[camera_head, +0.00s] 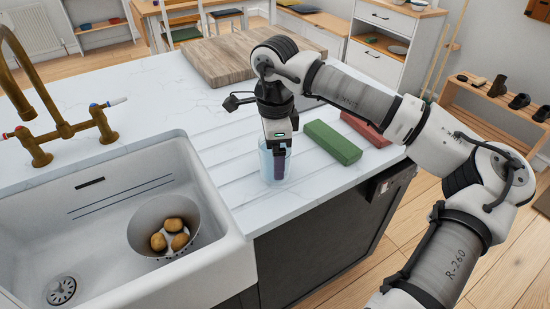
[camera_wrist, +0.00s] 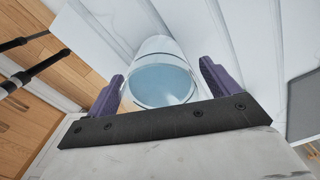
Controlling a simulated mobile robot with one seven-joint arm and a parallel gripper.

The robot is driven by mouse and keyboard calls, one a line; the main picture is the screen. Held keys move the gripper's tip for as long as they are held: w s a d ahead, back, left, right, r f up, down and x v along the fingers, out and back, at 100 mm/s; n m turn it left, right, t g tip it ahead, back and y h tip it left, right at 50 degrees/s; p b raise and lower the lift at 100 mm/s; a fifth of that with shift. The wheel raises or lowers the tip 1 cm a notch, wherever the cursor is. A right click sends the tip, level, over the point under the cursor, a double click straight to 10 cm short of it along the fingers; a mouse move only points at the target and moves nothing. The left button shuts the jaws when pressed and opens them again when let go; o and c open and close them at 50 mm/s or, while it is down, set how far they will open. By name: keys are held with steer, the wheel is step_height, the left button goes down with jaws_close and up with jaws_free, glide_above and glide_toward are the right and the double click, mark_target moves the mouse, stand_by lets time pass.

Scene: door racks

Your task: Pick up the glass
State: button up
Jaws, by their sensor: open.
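A clear, bluish glass (camera_head: 266,162) stands upright on the white draining counter, right of the sink. My gripper (camera_head: 279,165) points down at it, and its fingers overlap the glass in the head view. In the wrist view the glass (camera_wrist: 161,78) shows between the two purple fingers of my gripper (camera_wrist: 160,88), with a gap visible on each side. The gripper is open. Whether a finger touches the glass cannot be told.
A green block (camera_head: 332,142) and a red block (camera_head: 366,129) lie on the counter right of the glass. A wooden board (camera_head: 232,58) lies behind. The sink (camera_head: 105,185) holds a colander (camera_head: 150,213) with potatoes. A brass tap (camera_head: 62,130) stands at the left.

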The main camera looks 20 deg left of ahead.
steer(key=shift+f, duration=0.2)
steer(key=c, duration=1.5)
steer(key=shift+r, duration=0.15)
